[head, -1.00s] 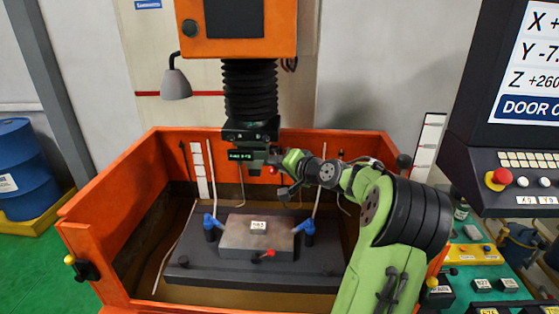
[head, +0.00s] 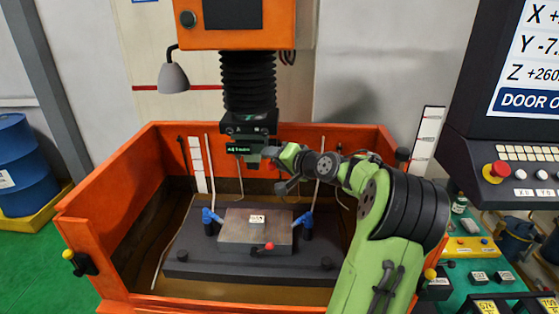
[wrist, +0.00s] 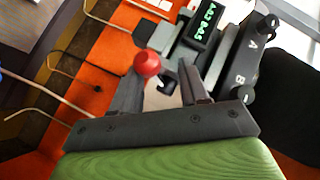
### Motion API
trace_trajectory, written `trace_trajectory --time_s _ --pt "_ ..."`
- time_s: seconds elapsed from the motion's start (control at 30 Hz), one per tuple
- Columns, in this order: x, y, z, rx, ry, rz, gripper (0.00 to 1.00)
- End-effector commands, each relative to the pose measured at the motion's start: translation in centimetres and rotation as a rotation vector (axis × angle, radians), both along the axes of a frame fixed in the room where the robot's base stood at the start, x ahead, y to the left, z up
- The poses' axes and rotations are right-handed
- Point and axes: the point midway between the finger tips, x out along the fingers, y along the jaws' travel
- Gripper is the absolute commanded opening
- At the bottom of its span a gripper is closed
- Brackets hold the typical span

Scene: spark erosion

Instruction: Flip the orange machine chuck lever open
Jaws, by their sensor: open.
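The machine's chuck (head: 250,140) hangs below the black bellows of the orange machine head, with a small green-lit display; it also shows in the wrist view (wrist: 172,45). In the wrist view a lever with a red ball knob (wrist: 148,63) stands at the chuck's side, close to my left fingertip. My gripper (wrist: 161,80) is open, with its fingers spread towards the chuck. The knob is near the mouth of the jaws; I cannot tell whether it touches a finger. In the head view my gripper (head: 274,156) is beside the chuck and hides the lever.
An orange-walled tank (head: 108,190) surrounds the space below. In it a grey block (head: 240,232) sits on a dark plate with blue clamps and another red knob (head: 269,245). A control panel (head: 505,165) stands at the right. Thin hoses rise along the tank's back wall.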

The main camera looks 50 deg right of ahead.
Motion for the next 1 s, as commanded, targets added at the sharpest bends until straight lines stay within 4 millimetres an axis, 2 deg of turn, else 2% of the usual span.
trace_trajectory --time_s 0.13,0.4,0.6,0.73,0.97,1.0 --pt "-2.2 0.1 0.6 -0.005 0.0 -0.005 0.44" --pt "-9.4 1.1 2.7 -0.003 0.001 -0.008 0.44" --pt "-13.6 1.8 4.2 0.0 0.002 -0.005 0.44" --pt "-14.6 2.0 4.6 0.002 0.001 -0.001 0.44" --pt "-14.8 2.0 4.7 0.001 0.001 0.0 0.44" --pt "-14.8 2.0 4.7 0.001 0.0 0.001 0.49"
